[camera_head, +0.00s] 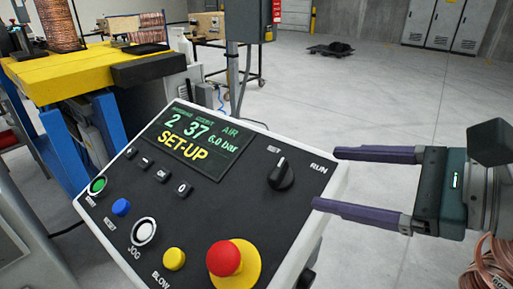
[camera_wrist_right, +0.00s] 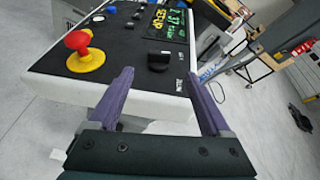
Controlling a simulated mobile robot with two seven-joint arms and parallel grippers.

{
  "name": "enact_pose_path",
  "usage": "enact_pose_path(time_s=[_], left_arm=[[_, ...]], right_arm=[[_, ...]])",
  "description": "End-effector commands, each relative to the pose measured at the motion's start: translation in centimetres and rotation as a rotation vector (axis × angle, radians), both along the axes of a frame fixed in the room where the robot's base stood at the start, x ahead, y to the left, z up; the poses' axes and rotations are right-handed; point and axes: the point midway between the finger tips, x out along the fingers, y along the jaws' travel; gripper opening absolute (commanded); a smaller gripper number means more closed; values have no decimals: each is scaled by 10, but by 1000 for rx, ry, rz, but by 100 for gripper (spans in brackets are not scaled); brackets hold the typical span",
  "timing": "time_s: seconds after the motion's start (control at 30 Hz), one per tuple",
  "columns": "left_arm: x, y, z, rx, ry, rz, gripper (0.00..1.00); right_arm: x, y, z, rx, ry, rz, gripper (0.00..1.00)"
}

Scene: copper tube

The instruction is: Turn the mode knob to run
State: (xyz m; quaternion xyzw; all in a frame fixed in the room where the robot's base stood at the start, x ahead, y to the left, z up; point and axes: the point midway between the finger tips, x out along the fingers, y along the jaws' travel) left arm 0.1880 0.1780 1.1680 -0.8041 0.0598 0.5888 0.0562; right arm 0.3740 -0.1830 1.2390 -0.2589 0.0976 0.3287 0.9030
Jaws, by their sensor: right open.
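The mode knob (camera_head: 281,172) is a black rotary knob on the upper right of the tilted control panel (camera_head: 215,215), between the labels SET and RUN. Its pointer leans toward SET, and the screen (camera_head: 194,140) reads SET-UP. The knob also shows in the right wrist view (camera_wrist_right: 158,61). My right gripper (camera_head: 325,179) is open and empty, its two purple fingers pointing left at the panel's right edge, to the right of the knob and apart from it. My left gripper is not in view.
A red emergency button on a yellow base (camera_head: 226,259) sticks up at the panel's lower middle. Green, blue, white and yellow buttons line the left and bottom. A yellow-topped bench (camera_head: 75,75) stands behind left. Copper coils (camera_head: 492,265) lie at lower right.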

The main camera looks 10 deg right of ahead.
Motion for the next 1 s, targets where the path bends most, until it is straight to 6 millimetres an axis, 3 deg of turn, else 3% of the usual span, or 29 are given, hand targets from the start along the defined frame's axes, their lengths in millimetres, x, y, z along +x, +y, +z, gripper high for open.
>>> enact_pose_path(time_s=[0.17,0.6,1.0], left_arm=[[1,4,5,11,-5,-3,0],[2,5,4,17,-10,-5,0],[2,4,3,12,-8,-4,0]], right_arm=[[12,8,-4,-2,2,5,82],[68,49,-32,-4,2,4,82],[74,54,-35,-6,4,6,82]])
